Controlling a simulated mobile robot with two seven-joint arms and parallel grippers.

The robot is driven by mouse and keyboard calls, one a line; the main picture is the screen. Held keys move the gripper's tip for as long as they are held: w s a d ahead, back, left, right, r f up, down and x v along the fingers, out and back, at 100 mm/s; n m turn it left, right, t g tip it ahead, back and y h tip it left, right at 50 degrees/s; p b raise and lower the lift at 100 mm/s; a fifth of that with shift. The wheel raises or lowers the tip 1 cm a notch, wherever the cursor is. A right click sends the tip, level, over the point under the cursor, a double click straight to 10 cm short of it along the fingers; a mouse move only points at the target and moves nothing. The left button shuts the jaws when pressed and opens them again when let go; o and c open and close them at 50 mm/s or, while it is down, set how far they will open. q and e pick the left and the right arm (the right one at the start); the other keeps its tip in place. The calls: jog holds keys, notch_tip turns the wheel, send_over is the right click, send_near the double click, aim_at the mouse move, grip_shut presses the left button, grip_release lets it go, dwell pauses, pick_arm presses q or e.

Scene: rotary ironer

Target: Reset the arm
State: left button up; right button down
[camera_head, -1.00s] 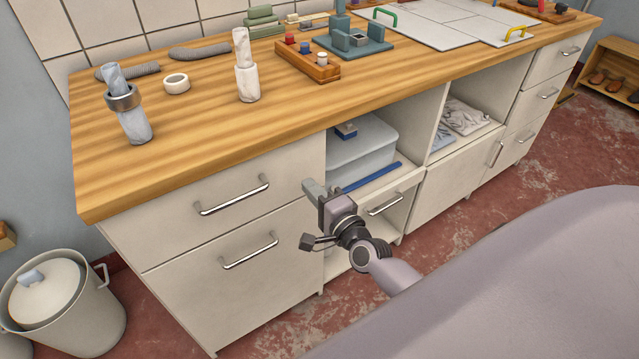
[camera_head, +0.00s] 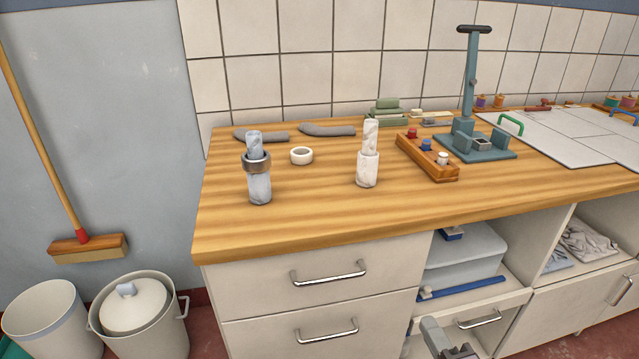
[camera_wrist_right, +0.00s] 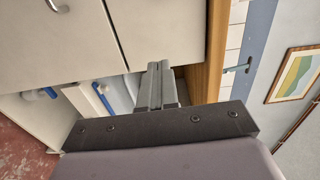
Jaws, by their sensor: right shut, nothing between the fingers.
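My right gripper (camera_head: 440,340) shows at the bottom edge of the head view, in front of the cabinet's open shelf section and below the worktop. In the right wrist view its two grey fingers (camera_wrist_right: 157,84) lie side by side, shut with nothing between them. They point toward the cabinet front. The rest of my right arm is cut off by the frame in the head view. My left gripper is not in view.
The wooden worktop (camera_head: 310,225) holds a ringed blue-grey roll (camera_head: 259,185), a white roll (camera_head: 368,165), a wooden block with knobs (camera_head: 425,160) and a teal press (camera_head: 472,125). Drawers (camera_head: 250,285) are left of the shelves. Bins (camera_head: 140,325) and a broom (camera_head: 88,247) stand at left.

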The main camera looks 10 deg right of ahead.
jog(key=s+a+f+n+g+p, duration=0.2)
jog(key=s+n, duration=0.4)
jog(key=n, duration=0.4)
jog(key=s+a+f+n+g+y+p, duration=0.1)
jog(key=s+a+f+n+g+p, duration=0.2)
jog(key=n, duration=0.6)
jog(key=s+a+g+p, duration=0.1)
jog(key=s+g, duration=0.1)
jog(key=s, duration=0.1)
jog(key=shift+a+f+n+g+y, duration=0.3)
jog(key=shift+a+n, duration=0.05)
jog(key=shift+n, duration=0.05)
